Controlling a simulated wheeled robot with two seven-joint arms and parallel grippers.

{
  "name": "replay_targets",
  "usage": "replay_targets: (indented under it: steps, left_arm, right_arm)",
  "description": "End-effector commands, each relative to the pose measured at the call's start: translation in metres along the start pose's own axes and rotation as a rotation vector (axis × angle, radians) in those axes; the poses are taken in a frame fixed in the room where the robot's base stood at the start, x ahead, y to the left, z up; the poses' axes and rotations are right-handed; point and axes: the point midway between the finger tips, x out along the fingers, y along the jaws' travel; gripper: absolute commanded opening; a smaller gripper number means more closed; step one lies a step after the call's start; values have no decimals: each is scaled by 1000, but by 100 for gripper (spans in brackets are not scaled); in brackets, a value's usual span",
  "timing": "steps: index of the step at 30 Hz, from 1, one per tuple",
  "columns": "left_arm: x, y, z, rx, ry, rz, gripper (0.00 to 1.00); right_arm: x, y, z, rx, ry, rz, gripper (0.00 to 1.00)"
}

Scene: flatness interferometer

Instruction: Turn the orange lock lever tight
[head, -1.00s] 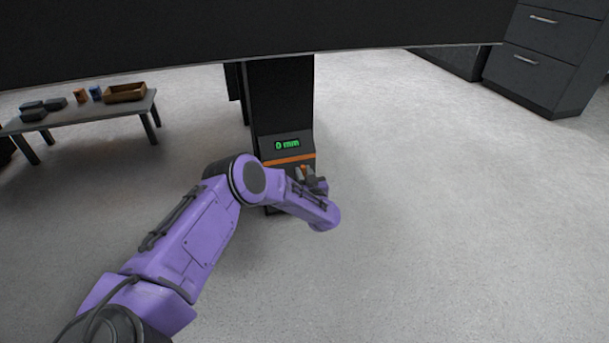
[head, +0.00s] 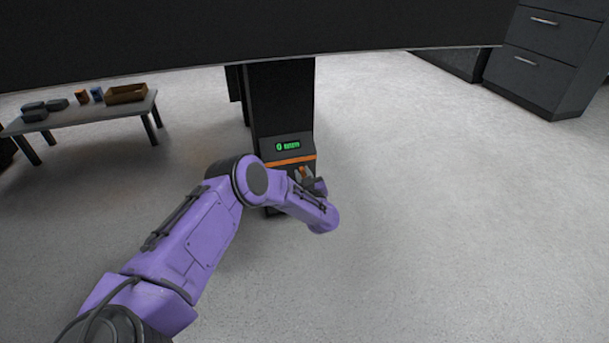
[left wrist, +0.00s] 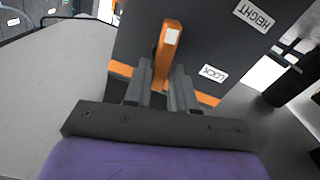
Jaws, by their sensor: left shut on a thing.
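The orange lock lever (left wrist: 168,42) stands out from the dark column in the left wrist view, next to a white LOCK label (left wrist: 214,74). My left gripper (left wrist: 166,72) is shut on the lever, with one grey finger on each side of it. In the head view the left gripper (head: 304,174) is at the front of the column (head: 283,105), below its orange stripe, and my purple arm hides part of it. Only a small orange bit of the lever shows there. My right gripper is not in view.
A green-lit display (head: 287,146) reading 0 sits on the column above the stripe. A wide dark top (head: 250,30) overhangs the column. A low table (head: 85,115) with small items stands at left, drawers (head: 545,55) at right. The floor around is clear.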

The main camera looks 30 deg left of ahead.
Motion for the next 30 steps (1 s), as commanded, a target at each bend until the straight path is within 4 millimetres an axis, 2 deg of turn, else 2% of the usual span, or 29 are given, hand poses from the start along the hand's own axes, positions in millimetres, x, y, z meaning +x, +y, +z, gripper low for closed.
replay_targets:
  steps: [14, 30]
  left_arm:
    - [-2, -8, 4, -448, -5, 1, 0]
    - [-2, -13, 11, -953, -8, 1, 0]
  right_arm:
    - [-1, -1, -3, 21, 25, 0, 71]
    - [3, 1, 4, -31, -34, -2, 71]
